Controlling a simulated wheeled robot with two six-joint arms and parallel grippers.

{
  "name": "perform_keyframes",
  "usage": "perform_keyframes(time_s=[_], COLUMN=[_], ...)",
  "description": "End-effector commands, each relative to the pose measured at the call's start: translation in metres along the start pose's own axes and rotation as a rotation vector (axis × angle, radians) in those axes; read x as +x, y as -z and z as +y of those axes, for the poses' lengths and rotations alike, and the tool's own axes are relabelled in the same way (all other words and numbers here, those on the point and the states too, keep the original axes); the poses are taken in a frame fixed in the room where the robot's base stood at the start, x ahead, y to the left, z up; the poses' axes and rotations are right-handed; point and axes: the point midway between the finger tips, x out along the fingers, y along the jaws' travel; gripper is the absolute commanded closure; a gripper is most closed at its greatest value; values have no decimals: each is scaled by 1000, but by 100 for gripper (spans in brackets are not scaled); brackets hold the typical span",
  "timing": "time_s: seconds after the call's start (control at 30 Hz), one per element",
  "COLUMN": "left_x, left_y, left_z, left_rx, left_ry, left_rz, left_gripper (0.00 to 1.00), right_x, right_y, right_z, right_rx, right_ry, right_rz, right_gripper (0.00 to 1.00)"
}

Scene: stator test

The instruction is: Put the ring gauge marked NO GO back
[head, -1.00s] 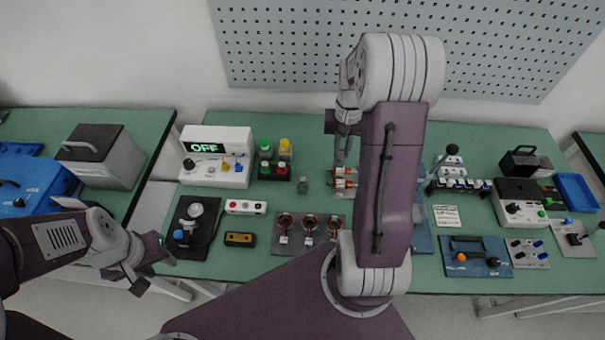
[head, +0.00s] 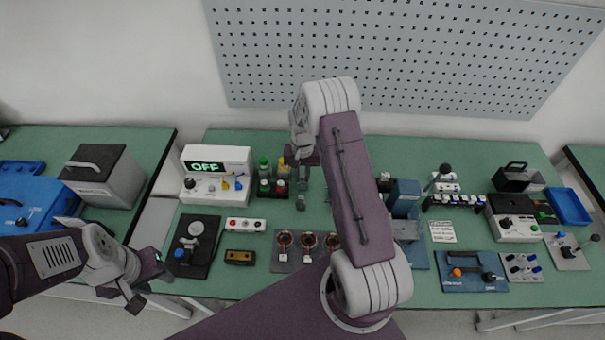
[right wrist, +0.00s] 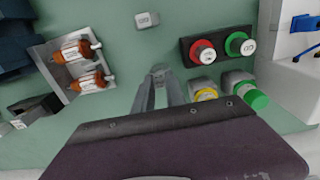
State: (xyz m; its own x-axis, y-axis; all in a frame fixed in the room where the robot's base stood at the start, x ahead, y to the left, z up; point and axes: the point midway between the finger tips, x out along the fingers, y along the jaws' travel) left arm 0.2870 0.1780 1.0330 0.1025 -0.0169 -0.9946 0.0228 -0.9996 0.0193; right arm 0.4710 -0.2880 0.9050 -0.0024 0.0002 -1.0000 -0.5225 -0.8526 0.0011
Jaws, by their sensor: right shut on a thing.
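My right gripper (right wrist: 160,76) is shut on a small grey, ring-like piece (right wrist: 160,68) in the right wrist view, held over the green bench. No marking on it can be read, so I cannot tell whether it says NO GO. In the head view my right gripper (head: 302,182) is right of the red and green topped pieces and its tips are too small to judge. My left gripper (head: 143,299) hangs at the lower left, off the bench's front edge; whether it is open is unclear.
A black base (right wrist: 187,50) carries a red (right wrist: 203,52) and a green (right wrist: 239,44) labelled top. Yellow-capped (right wrist: 205,95) and green-capped (right wrist: 252,97) bottles stand beside it. A small labelled grey block (right wrist: 147,20) lies near. A plate (right wrist: 72,88) holds copper-wound parts.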

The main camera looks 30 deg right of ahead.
Motion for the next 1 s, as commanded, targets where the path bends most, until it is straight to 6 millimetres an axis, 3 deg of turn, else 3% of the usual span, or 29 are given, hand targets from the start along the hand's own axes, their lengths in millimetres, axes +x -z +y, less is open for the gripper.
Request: perform_keyframes(time_s=[0.33, 0.37, 0.4, 0.43, 0.8, 1.0], left_x=[4, 3, 2, 2, 1, 9], left_y=[0, 0, 0, 0, 0, -1], left_z=[0, 0, 0, 0, 0, 0], left_rx=[0, 0, 0, 0, 0, 0], left_ry=[0, 0, 0, 0, 0, 0], left_rz=[0, 0, 0, 0, 0, 0], left_gripper=[62, 62, 62, 62, 62, 62], right_x=[5, 3, 3, 3, -5, -53], right_y=[1, 1, 1, 1, 1, 2], right_z=[0, 0, 0, 0, 0, 0], right_rx=[0, 0, 0, 0, 0, 0], right_ry=[1, 1, 1, 1, 1, 3], right_rz=[2, 2, 2, 2, 4, 9], right_gripper=[100, 76, 65, 62, 62, 62])
